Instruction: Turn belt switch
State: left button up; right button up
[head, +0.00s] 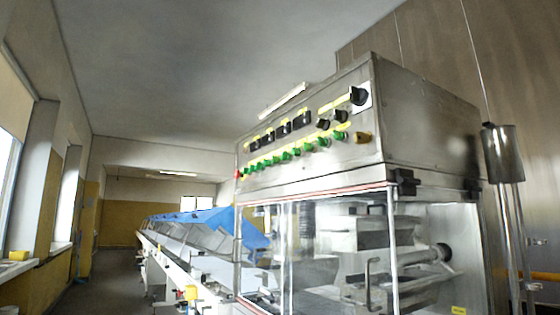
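The steel enrober machine (430,125) stands on the right, with a sloped control panel (290,110) along its upper front. A large black rotary switch (357,96) on a white plate sits at the panel's right end. Two smaller black knobs (323,124) are just below and left of it. A row of green buttons (283,154) runs along the lower panel, with a red button (238,174) at its left end. I cannot tell which of these is the belt switch, as labels are too small to read. Neither of my grippers is in view.
Clear panels with red edging (318,192) close the machine's front below the controls. A long conveyor line with blue covers (215,225) runs back on the left. The aisle floor (110,275) beside it is open. A steel cylinder on posts (502,153) stands at the right.

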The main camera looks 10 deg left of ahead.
aim_at(285, 156)
jog(key=i+j+z, duration=0.1)
jog(key=j, duration=0.25)
jog(key=i+j+z, duration=0.1)
jog(key=i+j, duration=0.15)
jog(key=i+j+z, duration=0.1)
jog(key=j, duration=0.35)
jog(key=i+j+z, duration=0.1)
jog(key=j, duration=0.25)
jog(key=i+j+z, duration=0.15)
jog(key=i+j, duration=0.15)
jog(key=i+j+z, duration=0.15)
jog(key=j, duration=0.3)
jog(key=i+j+z, duration=0.15)
jog(key=i+j, duration=0.15)
jog(key=j, duration=0.15)
jog(key=k+l, duration=0.2)
jog(key=k, duration=0.15)
jog(key=i+j+z, duration=0.1)
jog(key=i+j, duration=0.2)
jog(key=i, duration=0.25)
